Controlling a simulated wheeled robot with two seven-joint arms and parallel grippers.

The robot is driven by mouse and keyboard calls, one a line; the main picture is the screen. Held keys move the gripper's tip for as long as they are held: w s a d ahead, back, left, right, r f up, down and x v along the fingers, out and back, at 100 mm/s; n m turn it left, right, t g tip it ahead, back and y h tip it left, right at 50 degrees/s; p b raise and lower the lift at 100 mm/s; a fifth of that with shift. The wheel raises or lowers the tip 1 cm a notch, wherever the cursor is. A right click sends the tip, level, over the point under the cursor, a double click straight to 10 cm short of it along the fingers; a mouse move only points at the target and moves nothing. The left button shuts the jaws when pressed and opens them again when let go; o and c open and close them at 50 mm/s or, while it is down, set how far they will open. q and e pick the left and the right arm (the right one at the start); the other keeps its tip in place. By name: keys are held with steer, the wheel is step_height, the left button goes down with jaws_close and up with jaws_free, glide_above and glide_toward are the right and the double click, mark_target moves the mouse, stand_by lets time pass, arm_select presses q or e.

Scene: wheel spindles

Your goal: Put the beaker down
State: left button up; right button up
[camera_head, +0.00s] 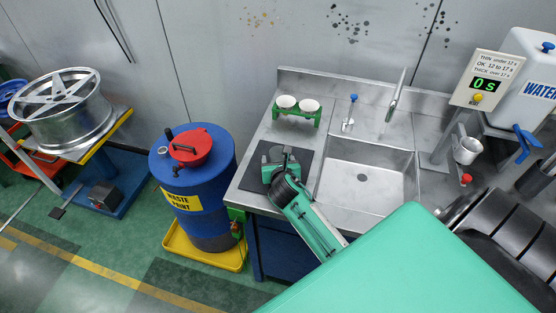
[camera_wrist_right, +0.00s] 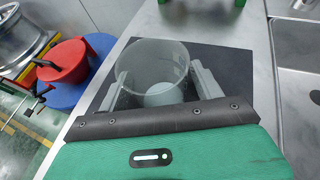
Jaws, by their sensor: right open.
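The clear glass beaker (camera_wrist_right: 153,60) stands upright on the dark mat (camera_wrist_right: 226,62), with a pale bottom showing through it. My right gripper (camera_wrist_right: 158,76) is open, with one finger on each side of the beaker; I cannot tell whether either finger touches the glass. In the head view my right gripper (camera_head: 278,158) is over the dark mat (camera_head: 300,168) at the left of the sink bench, and it mostly hides the beaker there. My left gripper is not in view.
The sink basin (camera_head: 368,178) lies right of the mat. A green rack with two white cups (camera_head: 297,105) stands behind it. A blue waste paint drum (camera_head: 205,200) with a red funnel (camera_head: 197,145) stands left of the bench. A timer sign (camera_head: 485,80) reads 0 s.

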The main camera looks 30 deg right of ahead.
steer(key=shift+r, duration=0.1)
steer(key=b+v, duration=0.1)
steer(key=v, duration=1.1)
steer(key=shift+a, duration=0.1)
